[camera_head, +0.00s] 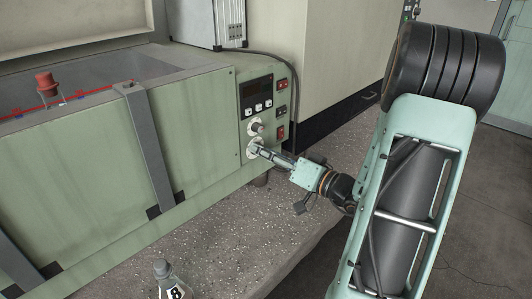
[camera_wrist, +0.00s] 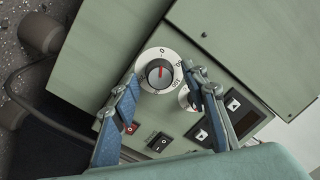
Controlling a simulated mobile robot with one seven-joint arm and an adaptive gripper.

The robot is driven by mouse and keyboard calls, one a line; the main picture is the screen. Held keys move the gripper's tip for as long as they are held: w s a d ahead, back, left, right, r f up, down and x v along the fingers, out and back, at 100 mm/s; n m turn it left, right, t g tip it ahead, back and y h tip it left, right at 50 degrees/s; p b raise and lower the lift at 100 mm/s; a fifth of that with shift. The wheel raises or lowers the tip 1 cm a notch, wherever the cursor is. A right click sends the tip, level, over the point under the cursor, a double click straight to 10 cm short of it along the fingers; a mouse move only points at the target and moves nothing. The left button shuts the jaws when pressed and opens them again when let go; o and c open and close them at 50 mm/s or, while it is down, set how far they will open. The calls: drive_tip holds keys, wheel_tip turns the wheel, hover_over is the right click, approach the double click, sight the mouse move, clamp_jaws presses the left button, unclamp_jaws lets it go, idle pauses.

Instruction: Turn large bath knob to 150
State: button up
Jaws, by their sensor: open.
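The large bath knob (camera_wrist: 158,74) has a dark grip on a white dial with a red line. In the wrist view the line points roughly up toward the 0 mark; the dial's other numbers are hard to read. In the head view this lower knob (camera_head: 251,151) is partly hidden by my gripper (camera_head: 262,151). In the wrist view my gripper (camera_wrist: 164,74) is open, with one finger on each side of the large knob. I cannot tell whether the fingers touch the dial. A smaller knob (camera_wrist: 185,97) is partly behind the right finger.
The green bath's panel has a dark display (camera_head: 257,87), buttons and red switches (camera_head: 281,133) close to the knobs. A cable (camera_head: 285,62) runs over the bath's top and down beside the panel. A bottle (camera_head: 170,280) stands on the concrete bench (camera_head: 225,235).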

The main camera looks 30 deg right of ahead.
drive_tip(key=shift+c, duration=0.7)
clamp_jaws()
